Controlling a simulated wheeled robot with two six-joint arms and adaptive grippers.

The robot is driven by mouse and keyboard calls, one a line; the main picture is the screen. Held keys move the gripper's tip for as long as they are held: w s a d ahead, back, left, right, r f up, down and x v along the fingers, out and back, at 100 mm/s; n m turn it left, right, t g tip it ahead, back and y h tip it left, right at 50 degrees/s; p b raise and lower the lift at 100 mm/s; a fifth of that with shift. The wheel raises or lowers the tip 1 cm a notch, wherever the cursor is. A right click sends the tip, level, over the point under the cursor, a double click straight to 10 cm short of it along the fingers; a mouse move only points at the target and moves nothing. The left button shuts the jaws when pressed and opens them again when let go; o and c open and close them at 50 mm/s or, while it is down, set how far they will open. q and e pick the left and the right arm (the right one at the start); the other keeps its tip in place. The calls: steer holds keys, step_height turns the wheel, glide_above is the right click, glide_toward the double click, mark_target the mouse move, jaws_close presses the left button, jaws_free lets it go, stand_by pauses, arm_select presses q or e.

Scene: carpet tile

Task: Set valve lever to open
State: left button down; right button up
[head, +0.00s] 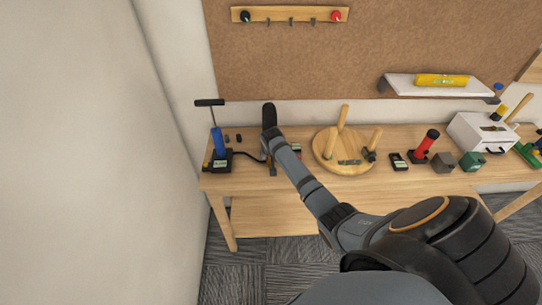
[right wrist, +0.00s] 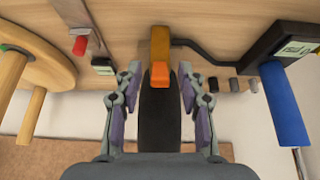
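The valve shows in the right wrist view as a brass-coloured body (right wrist: 160,42) with an orange piece and a long black lever (right wrist: 159,115). The lever runs from the valve back toward my palm. My right gripper (right wrist: 160,82) is open, with one finger on each side of the lever and a visible gap on both sides. My left gripper is not in view.
A blue-handled pump (head: 218,143) stands left of the valve, with a black hose toward it. A round wooden stand with pegs (head: 330,165) is to the right. A corkboard (head: 300,60) hangs behind.

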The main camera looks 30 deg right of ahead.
steer(key=v, duration=1.2)
